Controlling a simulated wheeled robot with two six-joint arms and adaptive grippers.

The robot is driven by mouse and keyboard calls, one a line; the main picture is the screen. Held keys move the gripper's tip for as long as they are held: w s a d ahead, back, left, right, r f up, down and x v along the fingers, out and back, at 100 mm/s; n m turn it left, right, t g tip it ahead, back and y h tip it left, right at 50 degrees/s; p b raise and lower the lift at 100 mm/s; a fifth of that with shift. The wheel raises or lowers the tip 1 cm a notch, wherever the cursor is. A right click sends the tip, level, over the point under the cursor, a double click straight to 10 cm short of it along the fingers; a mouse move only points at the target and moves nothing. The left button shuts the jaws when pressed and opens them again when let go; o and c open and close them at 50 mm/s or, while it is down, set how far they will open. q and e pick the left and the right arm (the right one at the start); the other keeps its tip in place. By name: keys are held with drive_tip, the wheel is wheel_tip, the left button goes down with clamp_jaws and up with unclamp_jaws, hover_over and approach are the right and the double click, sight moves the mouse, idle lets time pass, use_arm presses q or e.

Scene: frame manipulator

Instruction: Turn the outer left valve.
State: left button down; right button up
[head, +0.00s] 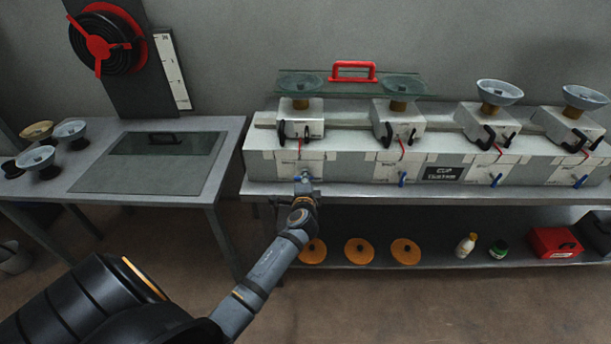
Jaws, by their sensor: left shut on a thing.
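The outer left valve has a small blue handle (301,178) on the front of the long grey bench unit, below the leftmost white block. My left gripper (305,187) is at this valve, with its arm reaching up from the lower left. It is shut on the valve handle and hides part of it. The other blue valve handles show further right along the same front: one (403,179), another (496,180) and the far right one (580,182). My right gripper is out of view.
White blocks with black clamps and bowls, such as the leftmost block (300,116), stand above the valves. Orange discs (359,251), bottles and a red box (553,242) lie on the lower shelf. A side table (215,202) with bowls stands at left.

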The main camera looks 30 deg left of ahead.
use_arm(q)
drive_tip(key=shift+f+m, duration=0.1)
drive_tip(key=shift+m, duration=0.3)
drive_tip(key=c, duration=1.3)
unclamp_jaws()
drive_tip(key=shift+c, duration=0.2)
drive_tip(key=v, duration=1.2)
